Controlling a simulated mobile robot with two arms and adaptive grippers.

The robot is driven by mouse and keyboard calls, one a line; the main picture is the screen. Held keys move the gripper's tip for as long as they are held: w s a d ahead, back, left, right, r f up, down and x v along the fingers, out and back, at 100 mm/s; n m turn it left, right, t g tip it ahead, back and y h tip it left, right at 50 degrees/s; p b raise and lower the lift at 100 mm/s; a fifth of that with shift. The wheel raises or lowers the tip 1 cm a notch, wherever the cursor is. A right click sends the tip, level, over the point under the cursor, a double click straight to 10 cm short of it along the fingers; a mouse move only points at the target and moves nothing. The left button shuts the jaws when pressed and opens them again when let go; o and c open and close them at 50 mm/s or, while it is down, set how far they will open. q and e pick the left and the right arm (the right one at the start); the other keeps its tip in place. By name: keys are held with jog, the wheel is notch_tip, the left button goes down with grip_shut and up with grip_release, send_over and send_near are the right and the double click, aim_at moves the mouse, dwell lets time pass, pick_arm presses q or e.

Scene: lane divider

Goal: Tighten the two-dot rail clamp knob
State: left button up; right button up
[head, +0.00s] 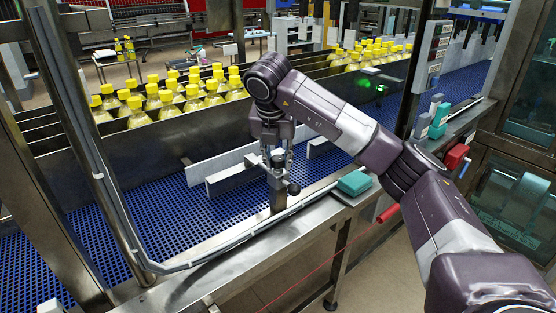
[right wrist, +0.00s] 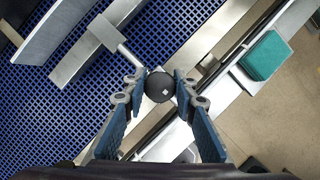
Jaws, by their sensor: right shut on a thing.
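My right gripper (head: 277,158) points down over the rail clamp post (head: 278,197) at the near edge of the blue conveyor. In the right wrist view its two fingers (right wrist: 160,84) are shut on a round dark knob (right wrist: 158,91), one finger on each side. The knob's top carries a small pale mark; I cannot make out two dots. A metal rod (right wrist: 129,54) runs from beside the knob to the grey divider rail (right wrist: 88,50). In the head view the fingers mostly hide the knob. My left gripper is not in view.
Yellow-capped bottles (head: 190,92) stand behind a metal side wall. The blue mesh belt (head: 150,215) is bare around the rails. A teal block (head: 354,182) lies on the frame ledge right of the clamp. A steel upright (head: 75,130) stands at left.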

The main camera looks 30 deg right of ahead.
jog(key=shift+w+d+r+m, duration=0.1)
jog(key=shift+r+m, duration=0.25)
jog(key=shift+m, duration=0.05)
jog(key=o, duration=0.9)
jog(key=shift+o, duration=1.3)
jog(key=shift+f, duration=0.15)
jog(key=v, duration=1.2)
jog(key=shift+a, duration=0.2)
